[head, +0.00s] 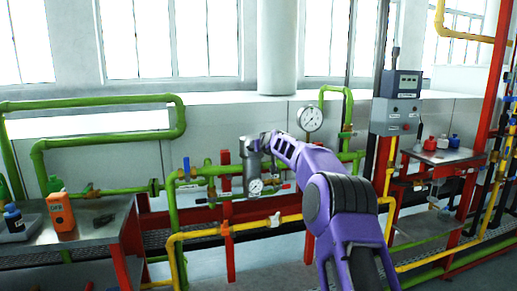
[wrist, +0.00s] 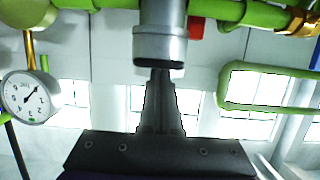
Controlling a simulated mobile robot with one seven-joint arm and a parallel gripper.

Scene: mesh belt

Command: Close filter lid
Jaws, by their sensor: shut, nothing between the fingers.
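The filter is a grey metal cylinder (head: 251,162) on the green pipework, with a small gauge (head: 256,187) at its lower front. In the wrist view, which is turned over, the filter (wrist: 160,22) hangs from the top edge with a wider rim at its end. My gripper (head: 266,141) is at the right of the filter's top in the head view. In the wrist view my gripper (wrist: 161,72) is shut and empty, its fingertips at or just by that rim. Contact is unclear. The lid cannot be told apart from the rim and my gripper, so its angle is unclear.
A large gauge (head: 310,119) stands right of the filter. Green pipes (head: 110,142), a yellow pipe (head: 200,233) and red posts surround it. A table (head: 110,222) with an orange device (head: 61,212) is at the left. A grey box (head: 395,116) is at the right.

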